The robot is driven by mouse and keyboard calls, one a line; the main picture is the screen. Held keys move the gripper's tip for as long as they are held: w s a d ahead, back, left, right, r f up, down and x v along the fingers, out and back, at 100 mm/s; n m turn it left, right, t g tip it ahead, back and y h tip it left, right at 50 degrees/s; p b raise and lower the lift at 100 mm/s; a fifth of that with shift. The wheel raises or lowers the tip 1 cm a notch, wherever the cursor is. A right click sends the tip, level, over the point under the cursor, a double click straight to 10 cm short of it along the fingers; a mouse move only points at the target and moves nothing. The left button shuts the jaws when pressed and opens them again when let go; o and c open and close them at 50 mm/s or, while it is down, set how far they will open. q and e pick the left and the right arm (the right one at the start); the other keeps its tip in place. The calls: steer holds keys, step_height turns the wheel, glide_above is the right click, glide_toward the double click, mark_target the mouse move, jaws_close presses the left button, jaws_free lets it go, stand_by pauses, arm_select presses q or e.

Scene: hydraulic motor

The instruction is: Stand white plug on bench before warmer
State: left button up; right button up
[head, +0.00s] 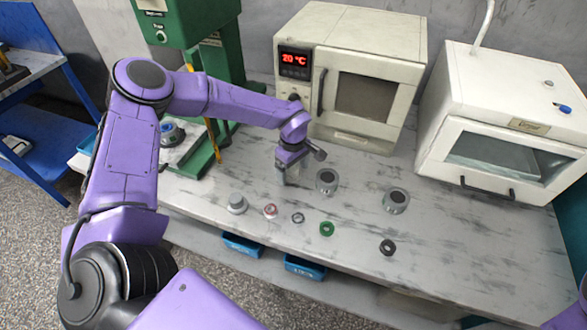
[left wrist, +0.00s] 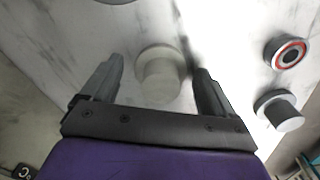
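The white plug (left wrist: 160,80) stands upright on the bench (head: 330,245), wide flange down and narrower end up, in the left wrist view. My left gripper (left wrist: 158,75) is open, with one finger on each side of the plug and a visible gap to each. In the head view my left gripper (head: 288,176) points down at the bench in front of the warmer (head: 295,75), a cream box showing 20 °C; it largely hides the plug there. My right gripper is not in view.
A grey plug (head: 237,204), a red-ringed part (head: 270,211), small rings including a green one (head: 326,229), and two grey cylinders (head: 327,181) (head: 396,200) lie around. A green press (head: 215,60) is left; a white windowed box (head: 500,130) is right.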

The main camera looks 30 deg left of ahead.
arm_select(q)
step_height(320, 180, up, 12)
steer(key=b, duration=0.1)
steer(key=shift+r, duration=0.2)
